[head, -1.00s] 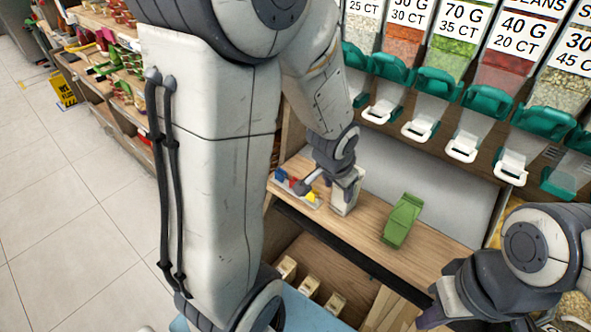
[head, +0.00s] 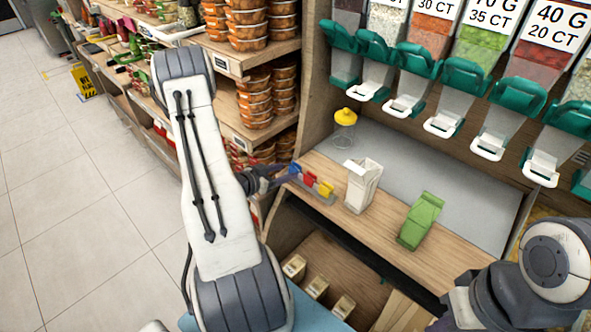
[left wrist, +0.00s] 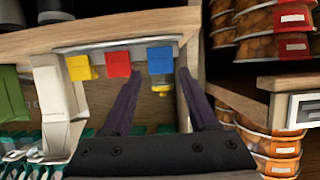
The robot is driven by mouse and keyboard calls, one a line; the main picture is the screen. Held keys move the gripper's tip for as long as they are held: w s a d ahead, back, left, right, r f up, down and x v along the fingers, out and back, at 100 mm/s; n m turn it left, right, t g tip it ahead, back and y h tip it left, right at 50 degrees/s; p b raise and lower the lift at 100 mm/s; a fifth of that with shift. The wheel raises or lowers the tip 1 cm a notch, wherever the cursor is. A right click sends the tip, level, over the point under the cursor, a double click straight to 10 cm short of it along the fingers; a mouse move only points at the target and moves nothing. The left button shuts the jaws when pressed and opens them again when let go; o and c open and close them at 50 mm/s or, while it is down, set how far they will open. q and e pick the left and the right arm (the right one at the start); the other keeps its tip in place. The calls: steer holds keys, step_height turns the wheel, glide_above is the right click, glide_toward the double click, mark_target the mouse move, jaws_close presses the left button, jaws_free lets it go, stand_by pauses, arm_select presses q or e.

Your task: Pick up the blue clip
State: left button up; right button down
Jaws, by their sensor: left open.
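The blue clip (head: 295,169) is at the left end of a row of clips on a grey strip (head: 318,196) at the left end of the wooden shelf. A red clip (head: 310,179) and a yellow clip (head: 326,189) stand beside it. In the left wrist view, the blue clip (left wrist: 160,60) is at the right of the row. My left gripper (head: 286,175) is open, its fingertips (left wrist: 159,74) just short of the blue clip, one finger toward each side. Nothing is held. My right gripper is at the lower right of the head view, its fingers not clearly visible.
A white carton (head: 361,187) and a green carton (head: 420,222) stand on the shelf, right of the clips. A yellow-lidded jar (head: 344,131) is behind. Stacked orange food tubs (head: 255,105) are close on the left. Dispensers with white handles hang above.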

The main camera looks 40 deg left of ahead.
arm_select(q)
steer(key=x, duration=0.7)
steer(key=shift+w+a+r, duration=0.1)
steer(key=shift+w, duration=0.35)
steer(key=shift+c, duration=0.3)
jaws_close()
